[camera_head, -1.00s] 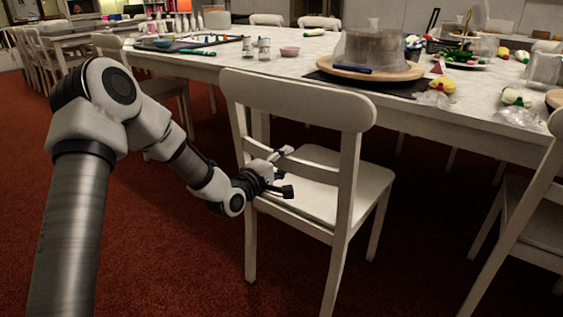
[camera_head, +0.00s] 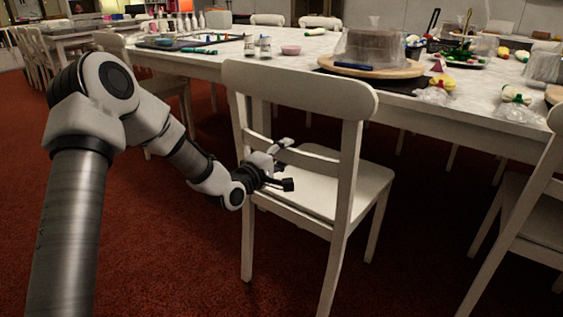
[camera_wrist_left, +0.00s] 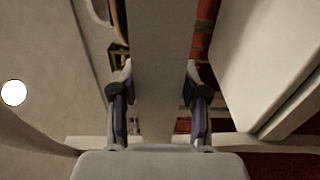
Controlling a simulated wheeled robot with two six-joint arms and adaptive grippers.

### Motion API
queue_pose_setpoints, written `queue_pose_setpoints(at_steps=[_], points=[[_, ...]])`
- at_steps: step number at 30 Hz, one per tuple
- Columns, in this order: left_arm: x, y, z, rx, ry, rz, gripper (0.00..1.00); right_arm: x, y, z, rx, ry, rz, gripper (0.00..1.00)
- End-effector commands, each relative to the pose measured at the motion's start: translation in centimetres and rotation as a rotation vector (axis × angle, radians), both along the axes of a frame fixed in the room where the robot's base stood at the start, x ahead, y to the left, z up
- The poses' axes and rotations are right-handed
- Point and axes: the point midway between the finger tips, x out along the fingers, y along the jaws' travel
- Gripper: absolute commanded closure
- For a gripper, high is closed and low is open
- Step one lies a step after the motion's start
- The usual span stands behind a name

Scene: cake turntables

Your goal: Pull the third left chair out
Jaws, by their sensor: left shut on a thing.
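A white wooden chair (camera_head: 300,83) stands in the middle of the head view, its back towards me and its seat (camera_head: 325,180) on the table side. My left gripper (camera_head: 286,165) reaches in from the left at the chair's backrest, around the height of its lower crossbar. In the left wrist view, the two dark fingers of my left gripper (camera_wrist_left: 160,95) sit on either side of a pale bar of the chair (camera_wrist_left: 160,60) and are shut on it. The fingertips are partly hidden. My right gripper is not in view.
A long white table (camera_head: 300,68) stands behind the chair, with a covered cake (camera_head: 372,48) on a round wooden stand and several small items. Another white chair (camera_head: 535,215) stands at the right. Other chairs (camera_head: 172,85) are at the left. Red carpet (camera_head: 180,270) is open in front.

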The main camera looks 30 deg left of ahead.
Motion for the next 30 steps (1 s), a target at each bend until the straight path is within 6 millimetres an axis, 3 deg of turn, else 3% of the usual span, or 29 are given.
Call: queue_pose_setpoints(at_steps=[1, 4, 5, 6, 23, 30], points=[[-0.1, 0.0, -0.9, 0.001, 0.020, 0.000, 1.00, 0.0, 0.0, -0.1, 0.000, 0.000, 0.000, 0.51], [-0.1, 0.0, -1.1, 0.000, 0.026, -0.001, 1.00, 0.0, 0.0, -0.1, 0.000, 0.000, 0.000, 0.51], [-0.1, -0.1, -1.2, 0.000, 0.028, -0.001, 0.45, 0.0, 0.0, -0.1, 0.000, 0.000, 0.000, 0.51], [-0.1, -0.1, -1.2, 0.000, 0.028, -0.001, 0.30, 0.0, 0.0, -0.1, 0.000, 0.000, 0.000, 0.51], [-0.2, -0.1, -0.8, -0.001, 0.021, -0.002, 0.29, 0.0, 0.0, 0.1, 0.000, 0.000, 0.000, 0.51], [-3.8, 0.3, -0.3, -0.007, 0.022, 0.000, 0.29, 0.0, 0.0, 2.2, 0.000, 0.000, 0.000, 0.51]])
